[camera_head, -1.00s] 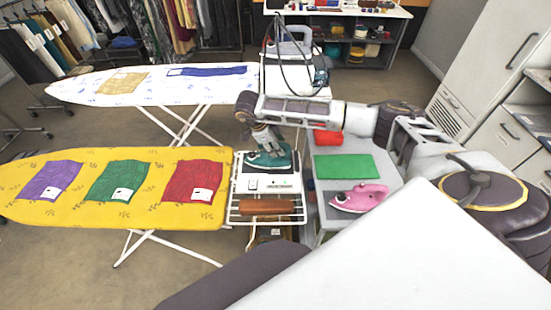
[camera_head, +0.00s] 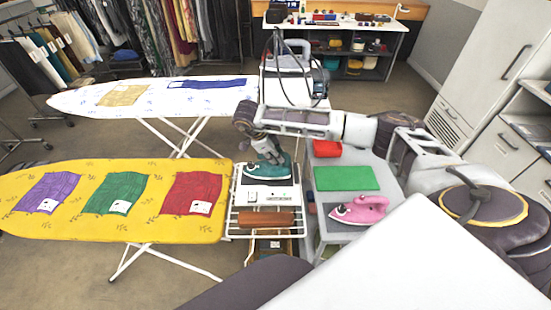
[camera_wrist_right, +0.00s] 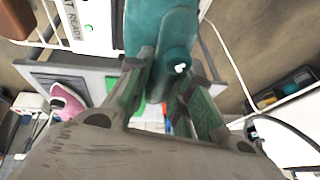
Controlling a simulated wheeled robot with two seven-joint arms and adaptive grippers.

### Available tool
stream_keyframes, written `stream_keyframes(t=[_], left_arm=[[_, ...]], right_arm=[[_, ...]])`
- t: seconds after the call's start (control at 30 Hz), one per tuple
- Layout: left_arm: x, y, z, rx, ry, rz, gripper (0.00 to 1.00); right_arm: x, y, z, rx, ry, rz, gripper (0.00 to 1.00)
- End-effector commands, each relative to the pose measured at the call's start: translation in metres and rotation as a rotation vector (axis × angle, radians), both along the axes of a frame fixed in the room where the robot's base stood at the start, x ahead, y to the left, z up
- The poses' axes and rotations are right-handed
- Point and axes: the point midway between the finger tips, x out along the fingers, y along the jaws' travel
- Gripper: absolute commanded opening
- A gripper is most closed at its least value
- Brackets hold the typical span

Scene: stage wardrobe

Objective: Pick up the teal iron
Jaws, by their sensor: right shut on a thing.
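The teal iron (camera_head: 268,172) is at the white ironing station (camera_head: 266,197), at the right end of the yellow ironing board. My right gripper (camera_head: 266,150) reaches it from above and is shut on its handle. In the right wrist view the iron's teal body (camera_wrist_right: 160,30) fills the top middle, with the right gripper's two fingers (camera_wrist_right: 163,78) on either side of its handle. The iron appears upright over the station's top; I cannot tell whether its sole touches it. My left gripper is not in view.
The yellow ironing board (camera_head: 130,225) holds purple, green and red cloths. A white ironing board (camera_head: 80,97) stands behind. Right of the station, a grey table (camera_head: 352,153) bears a pink iron (camera_head: 360,210), a green mat (camera_head: 346,178) and a red item (camera_head: 327,149).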

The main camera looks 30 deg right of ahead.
Motion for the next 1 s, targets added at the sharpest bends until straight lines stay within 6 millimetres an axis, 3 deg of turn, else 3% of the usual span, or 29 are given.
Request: stream_keyframes(t=[0.23, 0.6, 1.0], left_arm=[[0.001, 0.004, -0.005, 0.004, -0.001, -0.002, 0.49], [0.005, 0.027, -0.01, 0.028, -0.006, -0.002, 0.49], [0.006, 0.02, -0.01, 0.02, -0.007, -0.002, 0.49]], right_arm=[[0.001, 0.0, 0.032, -0.001, -0.005, 0.0, 0.0], [0.001, 0.0, 0.08, 0.0, -0.004, 0.0, 0.0], [0.0, 0.0, 0.09, 0.0, -0.002, 0.0, 0.0]])
